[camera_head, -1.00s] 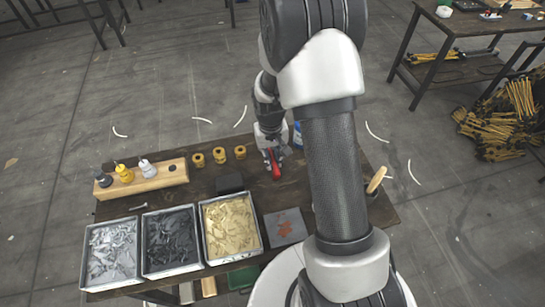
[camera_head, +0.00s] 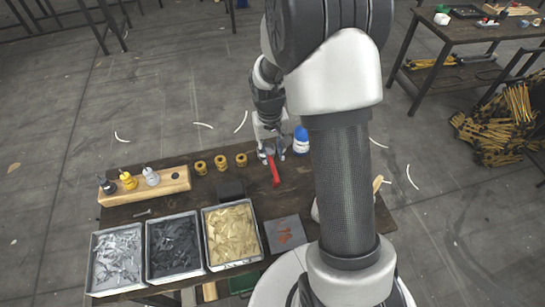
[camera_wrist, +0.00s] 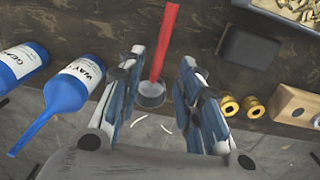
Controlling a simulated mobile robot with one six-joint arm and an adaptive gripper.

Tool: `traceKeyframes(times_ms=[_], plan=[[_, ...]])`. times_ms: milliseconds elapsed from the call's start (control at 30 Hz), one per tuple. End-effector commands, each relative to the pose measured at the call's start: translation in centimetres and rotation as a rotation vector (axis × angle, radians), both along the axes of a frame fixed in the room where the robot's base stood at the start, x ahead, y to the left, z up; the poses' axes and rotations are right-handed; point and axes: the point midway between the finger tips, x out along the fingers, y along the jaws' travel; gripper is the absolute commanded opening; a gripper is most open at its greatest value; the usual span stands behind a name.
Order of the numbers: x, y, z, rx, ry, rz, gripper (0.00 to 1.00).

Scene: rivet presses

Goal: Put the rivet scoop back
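The rivet scoop, with a red handle (camera_head: 275,172) and a small grey round cup, is at the back middle of the workbench (camera_head: 330,190). In the wrist view its red handle (camera_wrist: 164,40) runs up the picture from the cup (camera_wrist: 151,94). My gripper (camera_head: 272,153) is over the cup end. In the wrist view my gripper (camera_wrist: 160,88) has its fingers spread, one on each side of the scoop, with gaps showing. I cannot tell whether the cup rests on the bench.
Blue-and-white bottles (camera_wrist: 75,82) stand close to the left finger in the wrist view. A black block (camera_head: 231,190), yellow spools (camera_head: 221,162) and a wooden bottle rack (camera_head: 150,186) are to the left. Trays of rivets (camera_head: 233,235) line the front. A grey plate (camera_head: 285,234) lies beside them.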

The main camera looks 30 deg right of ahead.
Motion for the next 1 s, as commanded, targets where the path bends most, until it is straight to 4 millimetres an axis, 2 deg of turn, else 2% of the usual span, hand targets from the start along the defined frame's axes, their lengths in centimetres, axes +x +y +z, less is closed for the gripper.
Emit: traceKeyframes(times_ms=[33,100,367,467,533,700,800,1000], plan=[[0.1,0.0,1.4,-0.001,-0.004,0.0,0.33],[0.1,0.1,2.4,0.0,-0.002,0.0,0.33],[-0.1,0.4,5.1,-0.001,-0.011,0.004,0.33],[-0.7,1.0,7.6,-0.005,-0.037,0.016,0.33],[-1.7,1.7,10.1,-0.009,-0.067,0.029,0.33],[-5.5,3.9,16.4,-0.016,-0.149,0.069,0.33],[-8.2,5.1,19.3,-0.018,-0.197,0.092,0.33],[-14.2,7.1,23.2,-0.018,-0.293,0.139,0.33]])
